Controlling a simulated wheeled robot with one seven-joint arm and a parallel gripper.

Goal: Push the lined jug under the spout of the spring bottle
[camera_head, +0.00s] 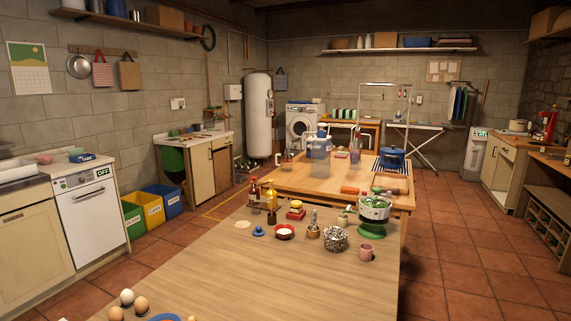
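A clear, bluish container with a blue top (320,149) stands on the far wooden table. It may be the spring bottle, but its spout is too small to make out. A small pale cup or jug (283,157) stands near that table's left edge, to the left of the clear container and apart from it. I cannot tell whether it is the lined jug, as no lines show clearly. My gripper is not in view.
A blue pot (391,159) stands on the far table. Tiled floor (450,240) is free on the right.

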